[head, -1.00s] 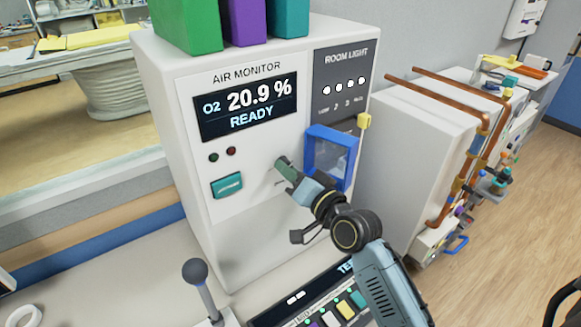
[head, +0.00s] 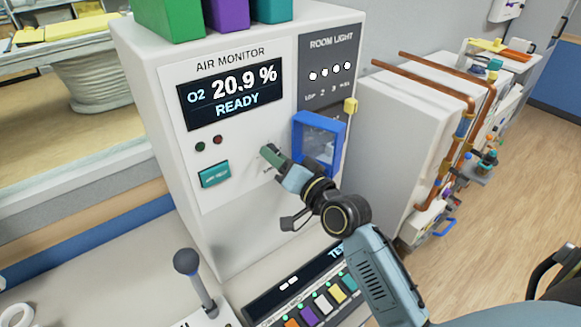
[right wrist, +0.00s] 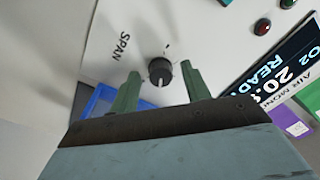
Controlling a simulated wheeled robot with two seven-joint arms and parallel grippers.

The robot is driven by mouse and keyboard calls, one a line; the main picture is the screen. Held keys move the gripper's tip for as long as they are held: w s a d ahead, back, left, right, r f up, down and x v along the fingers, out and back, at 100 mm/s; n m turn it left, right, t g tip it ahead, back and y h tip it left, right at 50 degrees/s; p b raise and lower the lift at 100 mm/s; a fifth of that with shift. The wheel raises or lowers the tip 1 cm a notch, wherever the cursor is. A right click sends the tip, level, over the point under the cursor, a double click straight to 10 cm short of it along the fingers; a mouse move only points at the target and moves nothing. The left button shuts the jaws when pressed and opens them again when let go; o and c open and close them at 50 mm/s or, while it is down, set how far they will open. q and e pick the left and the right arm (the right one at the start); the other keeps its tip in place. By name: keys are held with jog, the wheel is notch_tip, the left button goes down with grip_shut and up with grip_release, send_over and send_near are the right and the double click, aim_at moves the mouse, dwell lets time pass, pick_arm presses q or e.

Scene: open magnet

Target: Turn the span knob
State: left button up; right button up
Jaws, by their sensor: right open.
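The span knob (right wrist: 160,70) is a small dark round knob with a light pointer line, on the white front panel of the air monitor (head: 232,225). It shows in the right wrist view beside the printed word SPAN; in the head view my right gripper hides it. My right gripper (head: 268,152) is in front of the panel, left of the blue-framed cover. In the right wrist view its two green fingers (right wrist: 161,88) are open, one on each side of the knob with gaps between. I cannot tell how far the fingertips are from the panel. My left gripper is not in view.
A blue-framed clear cover (head: 318,145) with a yellow tab (head: 350,105) sits just right of my right gripper. A teal button (head: 214,174) is to its left. A lever with a grey ball (head: 187,262) and a panel of coloured keys (head: 322,304) stand below in front.

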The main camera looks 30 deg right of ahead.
jog(key=s+d+b, duration=0.2)
jog(key=s, duration=1.1)
jog(key=shift+d+f, duration=0.1)
